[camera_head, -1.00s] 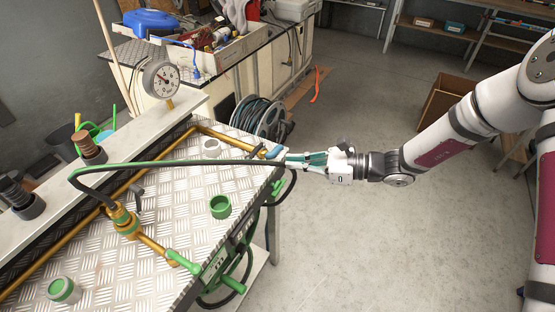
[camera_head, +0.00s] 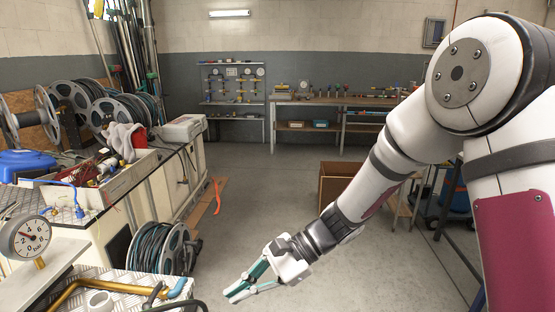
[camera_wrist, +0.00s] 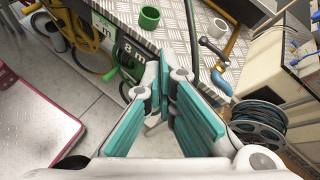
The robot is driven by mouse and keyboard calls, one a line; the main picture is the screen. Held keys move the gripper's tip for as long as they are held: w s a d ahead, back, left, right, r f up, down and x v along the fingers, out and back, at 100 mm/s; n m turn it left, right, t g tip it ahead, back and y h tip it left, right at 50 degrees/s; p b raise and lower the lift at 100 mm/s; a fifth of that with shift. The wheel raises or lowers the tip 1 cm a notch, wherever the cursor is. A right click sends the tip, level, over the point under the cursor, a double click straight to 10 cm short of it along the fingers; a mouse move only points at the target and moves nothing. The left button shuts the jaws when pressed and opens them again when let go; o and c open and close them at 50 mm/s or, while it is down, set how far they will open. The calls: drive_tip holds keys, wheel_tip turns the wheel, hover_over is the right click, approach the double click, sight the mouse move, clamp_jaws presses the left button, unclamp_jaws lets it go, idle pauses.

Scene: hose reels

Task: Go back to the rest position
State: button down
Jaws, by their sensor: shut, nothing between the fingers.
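My gripper (camera_head: 240,292) is shut and empty in the head view, held low over the floor to the right of the metal work table (camera_head: 128,283). In the wrist view my gripper's teal fingers (camera_wrist: 168,70) meet at their tips, with the edge of the checker-plate table top (camera_wrist: 180,14) beyond them. A green cup (camera_wrist: 149,17) stands on that table top. A brass pipe with a blue end (camera_wrist: 222,75) lies along the table's edge. A dark hose (camera_head: 175,306) shows at the bottom of the head view, near the table corner.
A hose reel (camera_head: 160,248) stands on the floor beside the white cabinet (camera_head: 160,185). A cardboard box (camera_head: 340,183) sits on the floor behind my arm. A pressure gauge (camera_head: 28,238) stands at the left. The middle floor (camera_head: 262,190) is clear.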

drive_tip(key=s+d+r+n+t+h, duration=0.3)
drive_tip(key=s+d+r+h, duration=0.1)
drive_tip(key=d, duration=0.5)
drive_tip(key=s+d+r+n+t+h, duration=0.3)
drive_tip(key=s+d+r, duration=0.3)
drive_tip(key=d, duration=0.2)
drive_tip(key=s+d+r+n+t+h, duration=0.3)
drive_tip(key=s+d+r+n+h, duration=0.1)
drive_tip(key=d, duration=0.5)
drive_tip(key=shift+s+d+r+h, duration=0.3)
drive_tip(key=shift+s+r, duration=0.35)
drive_tip(key=shift+r, duration=0.1)
drive_tip(key=shift+a, duration=0.15)
